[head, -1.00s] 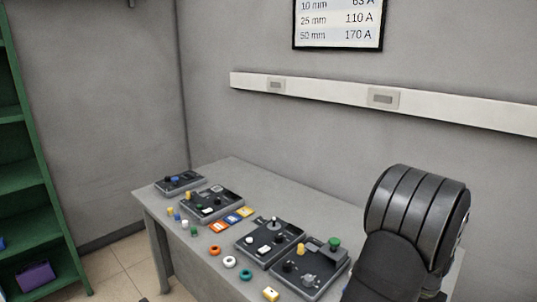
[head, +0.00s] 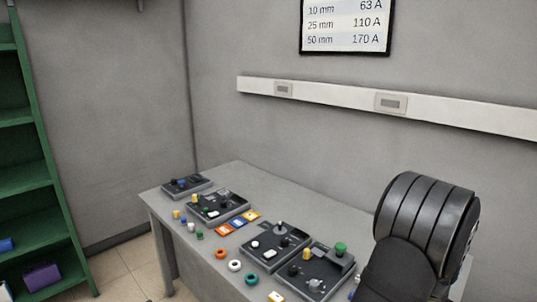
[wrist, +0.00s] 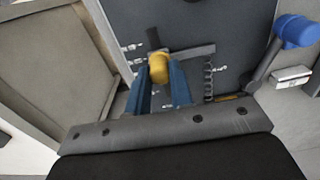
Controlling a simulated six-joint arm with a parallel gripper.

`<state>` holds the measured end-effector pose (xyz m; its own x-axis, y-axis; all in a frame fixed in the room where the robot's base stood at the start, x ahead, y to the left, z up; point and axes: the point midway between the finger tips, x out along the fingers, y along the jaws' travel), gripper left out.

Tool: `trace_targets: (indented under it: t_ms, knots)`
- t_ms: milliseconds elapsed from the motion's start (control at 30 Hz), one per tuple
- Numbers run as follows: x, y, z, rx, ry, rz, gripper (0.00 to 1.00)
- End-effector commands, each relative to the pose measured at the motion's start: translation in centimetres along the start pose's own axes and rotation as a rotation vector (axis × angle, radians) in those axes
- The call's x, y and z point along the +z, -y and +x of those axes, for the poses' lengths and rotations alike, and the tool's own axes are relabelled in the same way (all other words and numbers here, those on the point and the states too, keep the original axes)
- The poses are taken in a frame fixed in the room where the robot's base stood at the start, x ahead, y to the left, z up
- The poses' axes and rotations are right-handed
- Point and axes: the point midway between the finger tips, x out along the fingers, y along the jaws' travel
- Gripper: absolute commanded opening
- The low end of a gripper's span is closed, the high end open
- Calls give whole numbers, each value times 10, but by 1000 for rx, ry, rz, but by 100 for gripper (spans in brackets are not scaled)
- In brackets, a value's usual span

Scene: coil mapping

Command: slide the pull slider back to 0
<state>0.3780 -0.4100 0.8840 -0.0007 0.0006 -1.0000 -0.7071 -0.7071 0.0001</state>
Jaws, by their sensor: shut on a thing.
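In the wrist view, my gripper (wrist: 160,76) has two blue fingers shut on a yellow knob (wrist: 158,67), which appears to be the pull slider's handle. The knob stands on a dark grey panel (wrist: 225,22). A grey bar (wrist: 195,51) runs right from beside the knob, and a notched strip (wrist: 208,82) lies to its right. I cannot read a scale or the zero mark. In the head view, my arm covers the right end of the table, and neither my gripper nor this knob can be made out.
A lever with a blue knob (wrist: 297,31) stands right of the panel in the wrist view. In the head view, several dark control boxes (head: 277,246), coloured rings (head: 234,265) and cards lie on the grey table (head: 285,195). A green shelf (head: 30,145) stands left.

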Motion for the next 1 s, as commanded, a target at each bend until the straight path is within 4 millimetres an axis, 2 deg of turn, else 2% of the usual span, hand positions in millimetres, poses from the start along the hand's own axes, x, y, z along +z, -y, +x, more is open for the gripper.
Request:
trace_targets:
  t_ms: [1000]
  knots:
    - [-32,0,-1,0,-2,0,4]
